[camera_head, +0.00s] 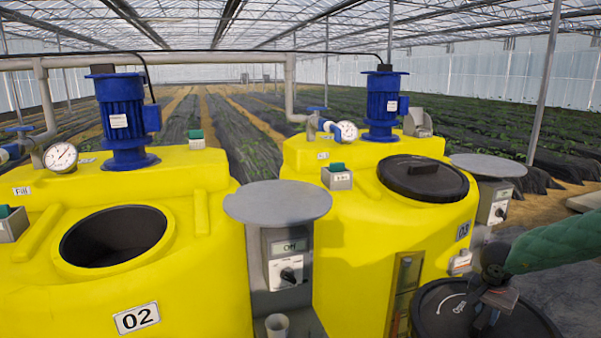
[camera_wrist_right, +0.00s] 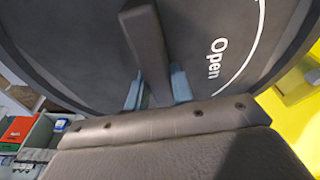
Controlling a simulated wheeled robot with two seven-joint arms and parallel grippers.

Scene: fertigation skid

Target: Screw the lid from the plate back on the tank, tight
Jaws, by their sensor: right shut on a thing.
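My right gripper (camera_head: 487,314) is at the lower right, shut on the raised grip bar of a round black lid (camera_head: 437,318). In the right wrist view the gripper's fingertips (camera_wrist_right: 154,90) sit on either side of the bar, and the lid (camera_wrist_right: 90,45) shows the word "Open". The lid is held in front of and to the right of tank 03, its lower part cut off by the frame. Tank 02 (camera_head: 205,265) is yellow, with an uncovered round opening (camera_head: 114,236). The round grey plate (camera_head: 278,202) beside it is bare. My left gripper is not in view.
Yellow tank 03 (camera_head: 350,245) has its own black lid (camera_head: 423,178) on. A second grey plate (camera_head: 488,165) right of it is bare. Blue motors (camera_head: 124,115) and a gauge (camera_head: 61,157) rise behind. A control box (camera_head: 288,262) and grey cup (camera_head: 277,326) stand between the tanks.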

